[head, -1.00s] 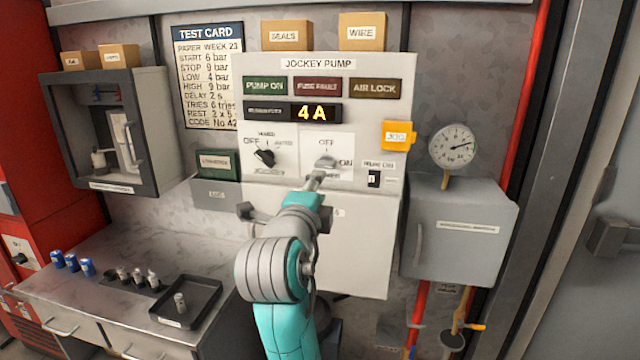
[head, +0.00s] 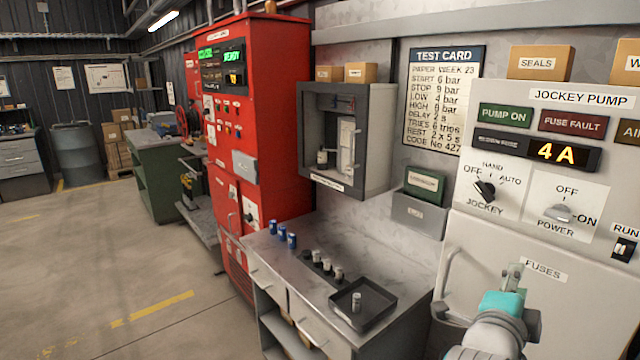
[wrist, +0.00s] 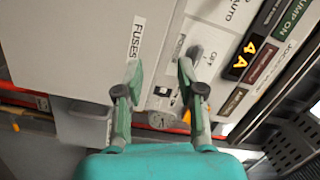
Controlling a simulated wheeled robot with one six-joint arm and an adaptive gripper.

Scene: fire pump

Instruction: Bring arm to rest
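My gripper (head: 512,276) is low in front of the fuses cover (head: 500,238) of the jockey pump panel, under the POWER switch. In the wrist view my gripper (wrist: 160,72) has its two fingers apart with nothing between them. The grey POWER knob (head: 560,213) is clear of the fingers; its handle lies roughly level, towards ON. The black JOCKEY knob (head: 486,190) points up-left, towards OFF. The display (head: 556,152) reads 4 A. My arm's teal and grey links show at the bottom right of the head view; the rest is cut off.
A bench (head: 400,258) left of the panel holds a black tray (head: 378,312) with one small cylinder, several grey ones and blue ones (head: 282,234). An open grey wall cabinet (head: 375,145) hangs above. A red cabinet (head: 268,100) stands further left. The floor (head: 110,270) at left is free.

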